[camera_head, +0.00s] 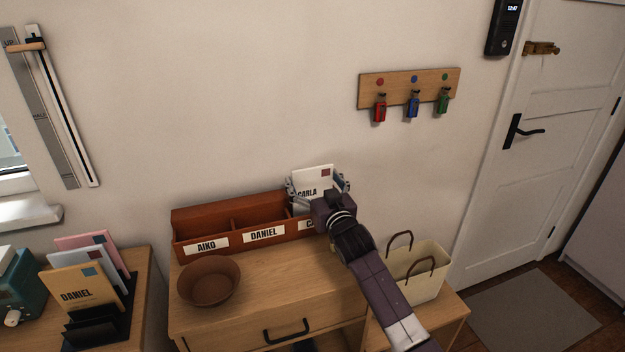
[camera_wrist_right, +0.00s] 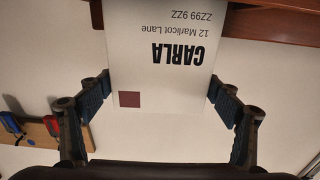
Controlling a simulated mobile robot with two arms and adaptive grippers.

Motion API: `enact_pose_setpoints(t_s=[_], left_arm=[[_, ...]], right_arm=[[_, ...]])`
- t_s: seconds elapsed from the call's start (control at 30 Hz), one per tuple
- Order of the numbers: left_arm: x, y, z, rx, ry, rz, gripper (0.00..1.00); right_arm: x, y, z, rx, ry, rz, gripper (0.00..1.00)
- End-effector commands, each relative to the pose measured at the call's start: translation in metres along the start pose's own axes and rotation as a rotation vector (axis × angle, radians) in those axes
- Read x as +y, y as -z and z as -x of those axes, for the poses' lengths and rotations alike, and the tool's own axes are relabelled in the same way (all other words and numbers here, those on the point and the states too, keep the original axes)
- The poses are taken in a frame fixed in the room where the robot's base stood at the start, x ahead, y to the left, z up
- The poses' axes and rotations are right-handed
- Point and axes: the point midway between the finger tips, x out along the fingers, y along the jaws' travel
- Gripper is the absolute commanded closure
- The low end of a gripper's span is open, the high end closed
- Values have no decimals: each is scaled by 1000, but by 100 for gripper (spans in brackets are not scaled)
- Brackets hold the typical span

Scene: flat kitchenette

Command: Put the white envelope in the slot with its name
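The white envelope (camera_head: 318,180) with the name CARLA and a dark red stamp stands upright at the right end of the reddish-brown sorter (camera_head: 218,218). Its lower part is hidden by the gripper and the sorter. The right label there (camera_head: 307,225) shows only its first letters, "CA", behind my arm. My right gripper (camera_head: 319,187) has its fingers spread on either side of the envelope. In the right wrist view the envelope (camera_wrist_right: 160,85) is upside down between the fingertips (camera_wrist_right: 160,88), which are close to its side edges with no clear grip. My left gripper is out of view.
The other sorter labels read AIKO (camera_head: 206,246) and DANIEL (camera_head: 264,234). A brown bowl (camera_head: 209,281) stands in front. A black rack (camera_head: 98,318) at left holds several envelopes, the front one marked DANIEL. A cream bag (camera_head: 418,278) stands right of my arm. Keys hang on a wall board (camera_head: 408,88).

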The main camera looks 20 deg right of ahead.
Motion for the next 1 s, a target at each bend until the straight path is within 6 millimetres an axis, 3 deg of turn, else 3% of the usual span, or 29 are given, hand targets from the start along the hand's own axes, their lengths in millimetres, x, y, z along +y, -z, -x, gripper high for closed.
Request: enact_pose_setpoints(t_s=[0.13,0.57,1.0], left_arm=[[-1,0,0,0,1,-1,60],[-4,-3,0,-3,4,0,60],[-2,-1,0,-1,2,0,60]], right_arm=[[0,0,0,0,0,0,0],[0,-1,8,-1,0,0,0],[0,-1,82,-1,0,-1,0]])
